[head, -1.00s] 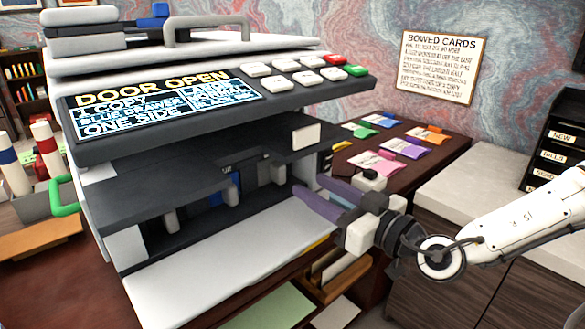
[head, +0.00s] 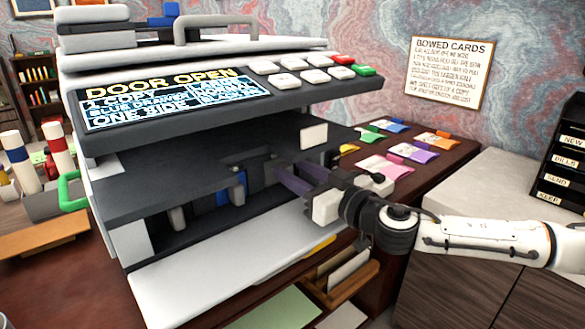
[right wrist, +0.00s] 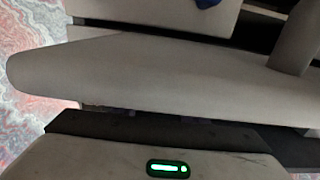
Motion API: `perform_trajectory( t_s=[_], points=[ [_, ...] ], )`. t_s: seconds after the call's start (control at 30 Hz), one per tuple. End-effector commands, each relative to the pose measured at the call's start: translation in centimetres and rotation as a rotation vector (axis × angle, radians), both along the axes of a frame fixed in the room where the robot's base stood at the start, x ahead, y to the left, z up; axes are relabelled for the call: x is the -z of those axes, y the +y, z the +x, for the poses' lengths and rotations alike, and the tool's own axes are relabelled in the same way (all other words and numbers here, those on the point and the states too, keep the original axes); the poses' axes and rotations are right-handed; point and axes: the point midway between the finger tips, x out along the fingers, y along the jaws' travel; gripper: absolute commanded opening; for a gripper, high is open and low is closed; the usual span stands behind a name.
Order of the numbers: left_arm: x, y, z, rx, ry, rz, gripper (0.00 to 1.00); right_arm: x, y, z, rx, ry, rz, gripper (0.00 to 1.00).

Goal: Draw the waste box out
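The copier (head: 110,140) stands at the left with its front open, and its screen (head: 170,97) reads DOOR OPEN. A pale front flap (head: 215,262) is folded down. Inside the bay are a blue part (head: 222,197), pale levers (head: 178,218) and dark grey blocks; I cannot tell which one is the waste box. My right gripper (head: 296,180) reaches in at the bay's right side, its two purple fingers a little apart; their tips are partly lost against the dark interior. The right wrist view shows a large grey tapered shape close up, which I cannot identify. My left gripper is not in view.
A green handle (head: 72,190) sticks out at the copier's left side. A wooden tray (head: 343,285) with cards stands below the flap. Coloured cards (head: 410,151) lie on the desk behind my right arm. A black rack (head: 563,158) stands at the right.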

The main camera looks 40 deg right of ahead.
Motion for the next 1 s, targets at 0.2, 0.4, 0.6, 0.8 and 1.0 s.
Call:
perform_trajectory(
  t_s=[0.2, 0.4, 0.6, 0.8, 1.0],
  points=[
    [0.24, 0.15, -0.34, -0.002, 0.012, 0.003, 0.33, -0.03, 0.28, 0.92, -0.004, 0.001, 0.001, 0.39],
    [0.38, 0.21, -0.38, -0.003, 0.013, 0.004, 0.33, 0.06, 0.31, 0.99, -0.005, 0.001, -0.001, 0.39],
    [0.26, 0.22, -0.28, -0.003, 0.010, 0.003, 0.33, 0.06, 0.30, 0.98, -0.004, 0.001, -0.001, 0.20],
    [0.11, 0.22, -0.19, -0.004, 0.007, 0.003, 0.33, 0.06, 0.29, 0.97, -0.004, 0.001, -0.001, 0.13],
    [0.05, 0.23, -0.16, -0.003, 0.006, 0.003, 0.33, 0.06, 0.29, 0.97, -0.004, 0.001, -0.001, 0.00]
  ],
)
